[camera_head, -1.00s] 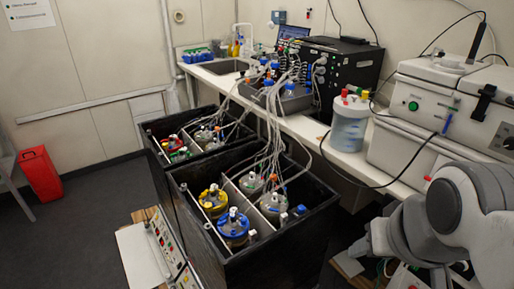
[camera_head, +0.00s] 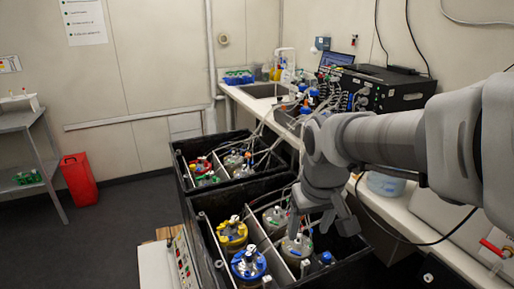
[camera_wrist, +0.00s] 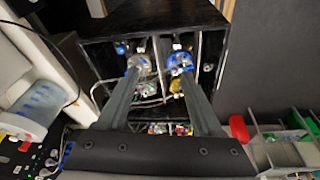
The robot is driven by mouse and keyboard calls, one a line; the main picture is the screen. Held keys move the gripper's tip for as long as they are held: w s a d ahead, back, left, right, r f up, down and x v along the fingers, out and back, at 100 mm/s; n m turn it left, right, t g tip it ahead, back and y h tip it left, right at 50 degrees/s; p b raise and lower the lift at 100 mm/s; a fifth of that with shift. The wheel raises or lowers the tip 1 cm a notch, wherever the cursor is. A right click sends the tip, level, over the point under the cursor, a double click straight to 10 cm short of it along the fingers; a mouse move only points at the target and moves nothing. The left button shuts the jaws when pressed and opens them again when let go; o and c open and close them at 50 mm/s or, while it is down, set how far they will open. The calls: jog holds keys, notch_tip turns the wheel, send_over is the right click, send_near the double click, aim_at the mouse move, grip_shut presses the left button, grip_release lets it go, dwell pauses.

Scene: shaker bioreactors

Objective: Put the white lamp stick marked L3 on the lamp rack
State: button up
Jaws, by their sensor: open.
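I cannot make out a white stick marked L3 in either view; no marking is readable. Thin white uprights stand among the jars in the black box, such as a white divider (camera_head: 262,243), but I cannot tell whether any is a lamp stick. No lamp rack can be identified for certain. My gripper (camera_head: 322,222) is open with its fingers down, over the right part of the near black box (camera_head: 203,262) in the head view.
A yellow-topped jar (camera_head: 232,234) and a blue-topped jar (camera_head: 248,265) stand in the near box. Tubes run to the bench (camera_head: 243,99). A grey shelf (camera_head: 28,118) with a white item (camera_head: 18,103) on top stands left, beside a red bin (camera_head: 79,180). Floor between is clear.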

jog(key=w+a+f+n+g, duration=0.1)
jog(key=w+a+f+g, duration=0.1)
jog(key=w+a+f, duration=0.4)
jog(key=n+g+b, duration=0.1)
send_over(267, 278)
notch_tip(267, 278, down, 10)
jog(key=shift+n, duration=0.3)
notch_tip(267, 278, down, 18)
jog(key=shift+r+b, duration=0.1)
jog(key=shift+b, duration=1.1)
jog(key=shift+c, duration=0.3)
grip_shut()
jog(key=shift+r, duration=0.25)
jog(key=shift+s+r+p, duration=0.1)
jog(key=shift+r+p, duration=0.25)
jog(key=shift+r, duration=0.15)
